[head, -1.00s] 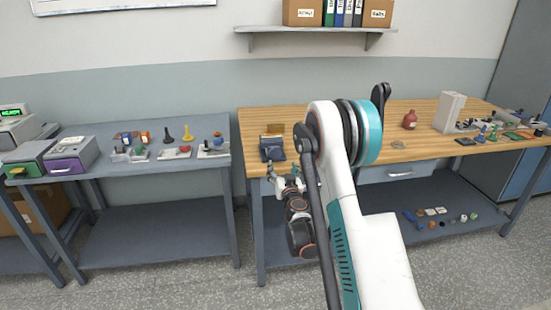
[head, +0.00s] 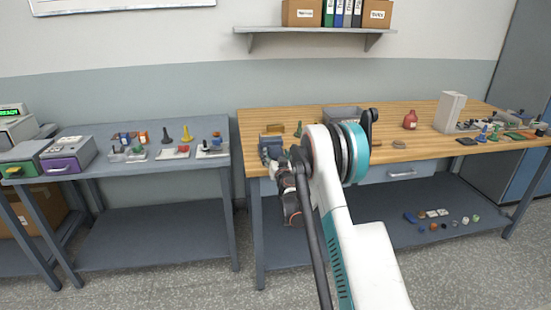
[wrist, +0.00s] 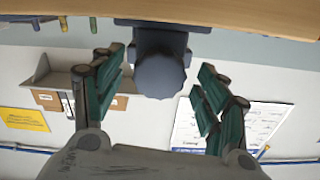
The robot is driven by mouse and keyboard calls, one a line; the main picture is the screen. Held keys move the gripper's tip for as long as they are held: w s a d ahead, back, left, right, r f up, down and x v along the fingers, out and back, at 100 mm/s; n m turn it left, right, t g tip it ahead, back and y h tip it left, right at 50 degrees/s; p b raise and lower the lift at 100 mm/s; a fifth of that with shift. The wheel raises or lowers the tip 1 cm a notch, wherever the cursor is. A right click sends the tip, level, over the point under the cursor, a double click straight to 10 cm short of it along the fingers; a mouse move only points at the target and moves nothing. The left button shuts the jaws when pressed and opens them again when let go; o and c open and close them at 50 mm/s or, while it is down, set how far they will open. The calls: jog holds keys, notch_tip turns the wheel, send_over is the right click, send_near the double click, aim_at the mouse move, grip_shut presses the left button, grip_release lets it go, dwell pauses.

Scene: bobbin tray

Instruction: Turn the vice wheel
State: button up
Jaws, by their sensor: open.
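The vice is a dark grey-blue block (head: 268,148) at the front left edge of the wooden bench in the head view. My gripper (head: 281,174) is just in front of it, below the bench-top edge in the picture, and covers part of it. In the wrist view the vice wheel (wrist: 160,77) is a grey-blue lobed knob under the vice body (wrist: 160,40). My gripper (wrist: 162,68) is open, with one green-padded finger on each side of the wheel. Gaps show between the fingers and the wheel, so it grips nothing.
A grey table (head: 100,160) with small parts stands left, across a gap. A shelf (head: 310,40) hangs above.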

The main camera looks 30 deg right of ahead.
jog(key=shift+w+d, duration=0.15)
jog(key=shift+w, duration=0.3)
jog(key=c, duration=1.1)
jog(key=shift+o, duration=0.2)
